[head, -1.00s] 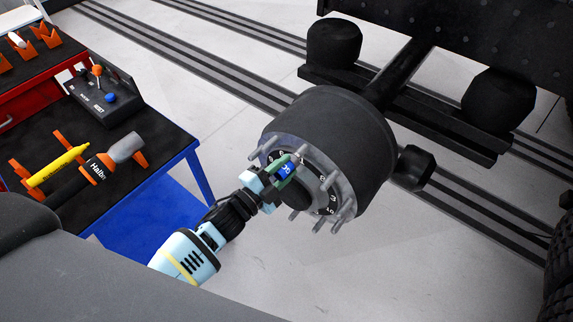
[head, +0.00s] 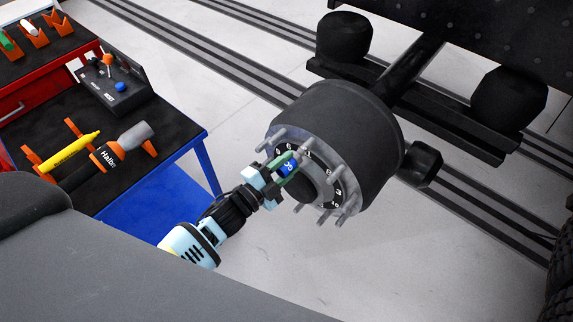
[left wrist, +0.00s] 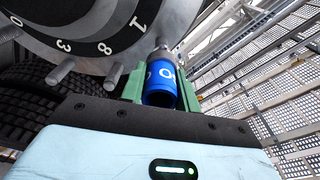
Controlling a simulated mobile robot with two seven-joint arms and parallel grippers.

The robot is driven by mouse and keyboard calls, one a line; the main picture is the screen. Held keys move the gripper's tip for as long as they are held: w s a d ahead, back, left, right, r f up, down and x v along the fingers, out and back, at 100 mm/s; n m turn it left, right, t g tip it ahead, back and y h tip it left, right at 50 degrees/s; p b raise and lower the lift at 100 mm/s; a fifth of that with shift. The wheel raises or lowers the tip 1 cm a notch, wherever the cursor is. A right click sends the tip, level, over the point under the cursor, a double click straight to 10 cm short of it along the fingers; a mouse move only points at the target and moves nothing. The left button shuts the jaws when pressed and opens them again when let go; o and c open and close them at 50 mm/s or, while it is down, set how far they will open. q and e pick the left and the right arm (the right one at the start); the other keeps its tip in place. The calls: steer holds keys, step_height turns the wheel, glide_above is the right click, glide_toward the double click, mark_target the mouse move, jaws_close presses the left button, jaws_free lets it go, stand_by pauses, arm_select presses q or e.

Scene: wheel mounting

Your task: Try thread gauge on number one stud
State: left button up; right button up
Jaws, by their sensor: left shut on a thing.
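The blue thread gauge (head: 289,168) is in my left gripper (head: 281,174), whose green-lined fingers are shut on it, at the near face of the wheel hub (head: 345,125). In the left wrist view the gauge (left wrist: 160,86) shows its blue, open near end with white lettering. A grey metal part shows at its far end, close to the hub rim. I cannot tell whether the gauge is around a stud or just in front of it. The dark number ring (left wrist: 85,45) has a 1 nearest the gauge. Several bare studs (head: 343,217) stick out around the hub.
The dark axle and chassis (head: 450,60) lie behind the hub. The floor below the hub is clear.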

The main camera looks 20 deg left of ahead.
mark_target(295, 159)
arm_select(q)
steer(key=shift+w+d, duration=0.2)
steer(key=shift+w, duration=0.3)
arm_select(e)
steer(key=shift+s+f, duration=0.25)
steer(key=shift+s, duration=0.05)
arm_select(q)
steer(key=shift+w+d, duration=0.15)
steer(key=shift+w, duration=0.25)
arm_select(e)
steer(key=shift+s+f, duration=0.1)
arm_select(q)
steer(key=shift+w+d+b, duration=0.25)
steer(key=shift+w+b, duration=0.2)
steer(key=shift+w, duration=0.15)
arm_select(e)
steer(key=shift+w+f, duration=0.2)
steer(key=shift+w, duration=0.1)
steer(key=shift+s, duration=0.25)
